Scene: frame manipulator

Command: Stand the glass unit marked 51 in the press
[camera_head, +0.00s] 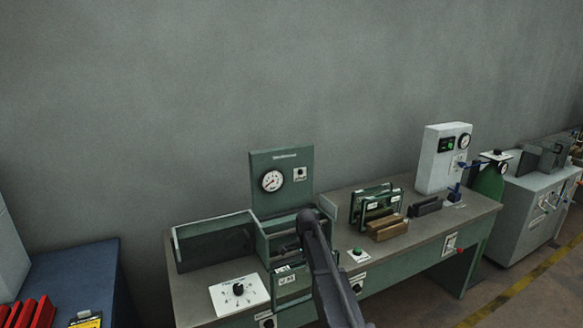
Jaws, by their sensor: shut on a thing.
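The press appears to be the green bench unit (282,177) with a round dial on its upright panel and an open bay below. A green-framed panel (292,290) with small white labels is in front of the bay, partly behind my dark arm. It looks like a framed glass unit, but I cannot read its marking with certainty. More green-framed units (378,196) stand upright together on the right of the bench, with white labels too small to read. My arm rises from the bottom edge across the bench front. My gripper's jaws do not show; the arm hides that spot.
A dark open-topped tray (210,240) is left of the press, with a white dial plate (239,293) in front. Brown blocks (388,228), a dark block (426,206) and a white gauge box (439,160) are right. A blue table (70,268) is far left.

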